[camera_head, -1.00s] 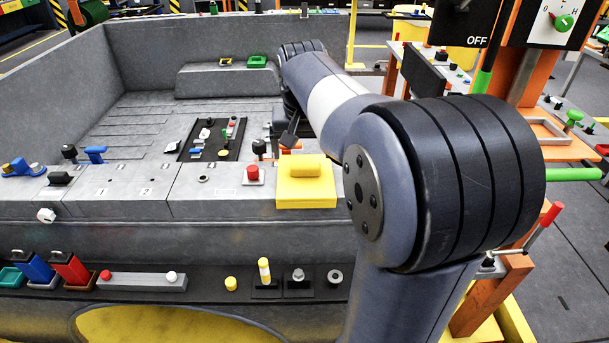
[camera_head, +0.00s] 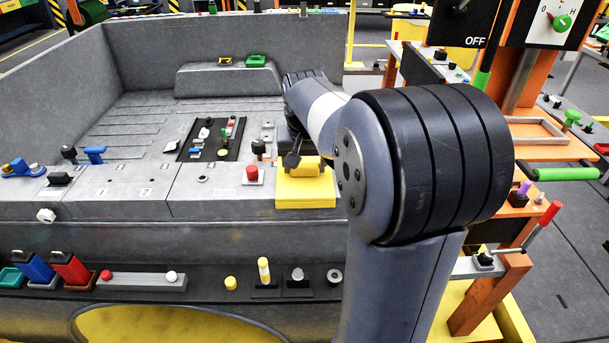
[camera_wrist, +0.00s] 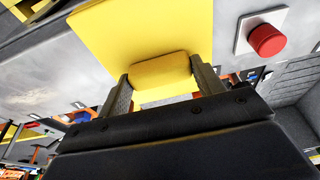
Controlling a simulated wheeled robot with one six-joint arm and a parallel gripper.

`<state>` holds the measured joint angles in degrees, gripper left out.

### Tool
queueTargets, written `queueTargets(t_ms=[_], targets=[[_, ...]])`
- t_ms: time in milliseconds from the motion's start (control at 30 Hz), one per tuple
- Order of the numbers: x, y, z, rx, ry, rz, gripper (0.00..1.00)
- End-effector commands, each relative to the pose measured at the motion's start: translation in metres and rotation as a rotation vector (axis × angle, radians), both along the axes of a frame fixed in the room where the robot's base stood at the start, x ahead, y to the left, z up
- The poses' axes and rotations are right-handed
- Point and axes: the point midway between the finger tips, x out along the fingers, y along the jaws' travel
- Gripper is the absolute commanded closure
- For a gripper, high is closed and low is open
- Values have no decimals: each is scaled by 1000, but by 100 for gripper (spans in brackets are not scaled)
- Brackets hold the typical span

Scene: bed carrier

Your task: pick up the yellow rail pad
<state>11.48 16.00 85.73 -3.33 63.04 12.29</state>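The yellow rail pad (camera_head: 309,165) is a rounded yellow block lying on a flat yellow plate (camera_head: 307,193) on the bed's side rail. In the wrist view the pad (camera_wrist: 161,72) shows between the two fingers of my gripper (camera_wrist: 164,80), one on its left and one on its right. The fingers are spread about the pad's length, with no clear grip on it; contact cannot be made out. In the head view the dark gripper (camera_head: 292,159) is at the pad's left end, and my arm covers the area to the right.
A red button (camera_head: 252,174) on a light plate stands just left of the yellow plate. A black knob (camera_head: 258,147) is behind it. A dark panel (camera_head: 213,153) with small parts lies on the bed. An orange stand (camera_head: 490,290) is at the right.

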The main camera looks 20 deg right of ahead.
Motion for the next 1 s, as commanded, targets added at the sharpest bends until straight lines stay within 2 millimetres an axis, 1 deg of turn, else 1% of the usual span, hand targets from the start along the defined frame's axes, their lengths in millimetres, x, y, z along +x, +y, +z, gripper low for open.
queueTargets(t_ms=[33, 267, 467, 567, 667, 900, 1000], targets=[[0, 0, 0, 0, 0, 0, 42], [0, 0, 0, 0, 0, 0, 61], [0, 0, 1, 0, -1, 0, 62], [0, 0, 6, -1, -2, 0, 62], [1, 0, 20, -1, -5, 0, 62], [1, 0, 69, -1, -5, -1, 62], [1, 0, 85, 0, -3, -1, 62]])
